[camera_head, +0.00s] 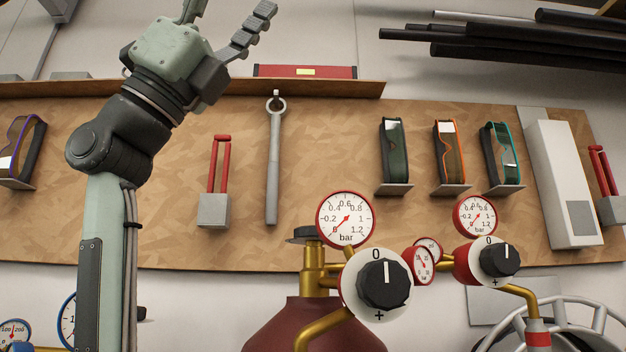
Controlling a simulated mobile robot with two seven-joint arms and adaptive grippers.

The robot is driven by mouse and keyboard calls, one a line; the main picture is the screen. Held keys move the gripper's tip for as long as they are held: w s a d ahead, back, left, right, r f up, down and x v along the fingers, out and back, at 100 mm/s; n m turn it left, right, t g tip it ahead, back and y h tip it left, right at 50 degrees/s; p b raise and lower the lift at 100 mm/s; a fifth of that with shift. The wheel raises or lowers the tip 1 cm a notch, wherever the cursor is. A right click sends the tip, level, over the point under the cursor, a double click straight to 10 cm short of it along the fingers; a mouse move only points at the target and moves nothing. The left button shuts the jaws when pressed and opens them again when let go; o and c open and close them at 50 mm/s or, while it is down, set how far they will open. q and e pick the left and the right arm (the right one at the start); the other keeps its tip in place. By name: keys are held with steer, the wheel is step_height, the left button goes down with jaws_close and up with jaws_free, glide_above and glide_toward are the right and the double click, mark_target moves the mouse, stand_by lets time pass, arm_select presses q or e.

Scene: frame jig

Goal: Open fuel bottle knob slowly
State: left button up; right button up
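A dark red bottle (315,330), which looks like the fuel bottle, stands at the bottom centre, its lower part out of view. Brass fittings on top carry a black valve cap (304,235), partly hidden behind a round gauge (346,219). A black knob (384,284) on a white dial faces me, its white mark pointing up at 0, with a plus below. A second black knob (500,259) on a red and white body sits to the right, also near 0. My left gripper (229,10) is raised high at upper left, open and empty, far from the knobs. My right gripper is not in view.
A wooden tool board (330,150) behind holds a wrench (273,165), several goggles and red-handled tools. Smaller gauges (425,261) and (475,215) crowd the right side of the fittings. A blue-rimmed gauge (67,318) is partly behind my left arm. Dark pipes (480,40) hang at upper right.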

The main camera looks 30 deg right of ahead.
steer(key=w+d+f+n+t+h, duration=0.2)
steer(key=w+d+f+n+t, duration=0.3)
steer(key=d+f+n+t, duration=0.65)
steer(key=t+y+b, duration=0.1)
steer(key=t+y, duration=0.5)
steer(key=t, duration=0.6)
glide_toward(299, 235)
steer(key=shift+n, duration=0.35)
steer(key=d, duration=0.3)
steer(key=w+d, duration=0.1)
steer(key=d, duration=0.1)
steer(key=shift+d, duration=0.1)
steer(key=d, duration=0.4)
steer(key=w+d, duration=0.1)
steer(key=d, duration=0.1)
arm_select(q)
steer(key=shift+v, duration=1.15)
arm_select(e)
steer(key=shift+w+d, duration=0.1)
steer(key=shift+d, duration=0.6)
arm_select(q)
steer(key=shift+a, duration=0.25)
